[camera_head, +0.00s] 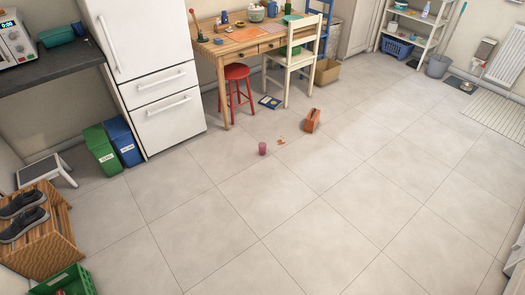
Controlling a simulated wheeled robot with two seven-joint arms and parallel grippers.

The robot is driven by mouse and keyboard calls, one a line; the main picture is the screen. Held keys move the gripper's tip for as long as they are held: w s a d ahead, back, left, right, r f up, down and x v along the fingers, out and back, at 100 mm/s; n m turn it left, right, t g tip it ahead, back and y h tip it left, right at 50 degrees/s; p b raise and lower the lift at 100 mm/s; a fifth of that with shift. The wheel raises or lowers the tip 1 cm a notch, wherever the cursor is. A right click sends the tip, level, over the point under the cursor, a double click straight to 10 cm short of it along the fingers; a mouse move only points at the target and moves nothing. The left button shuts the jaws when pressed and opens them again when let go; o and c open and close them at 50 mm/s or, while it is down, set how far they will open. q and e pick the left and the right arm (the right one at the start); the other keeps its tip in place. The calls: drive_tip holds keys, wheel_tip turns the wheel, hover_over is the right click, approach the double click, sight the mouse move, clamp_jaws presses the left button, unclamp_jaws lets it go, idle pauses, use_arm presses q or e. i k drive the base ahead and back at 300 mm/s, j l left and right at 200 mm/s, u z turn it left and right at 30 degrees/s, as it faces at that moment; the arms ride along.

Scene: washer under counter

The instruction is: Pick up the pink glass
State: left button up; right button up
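The pink glass (262,148) stands on the tiled floor near the middle of the view, in front of the wooden table. It looks upright and small from here. Neither of my grippers shows in the head view, so their state and distance from the glass cannot be seen.
An orange-brown object (312,121) and small scraps (281,141) lie near the glass. Behind are a red stool (237,73), a white chair (293,55) and the wooden table (228,46). Bins (102,150) and a wooden shoe rack (58,240) stand left. The foreground floor is clear.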

sight(261, 146)
drive_tip(key=i+z, duration=0.15)
drive_tip(key=i, duration=0.35)
drive_tip(key=i+j+z, duration=0.1)
drive_tip(key=i, duration=0.35)
drive_tip(key=i+j+z, duration=0.15)
drive_tip(key=i, duration=0.3)
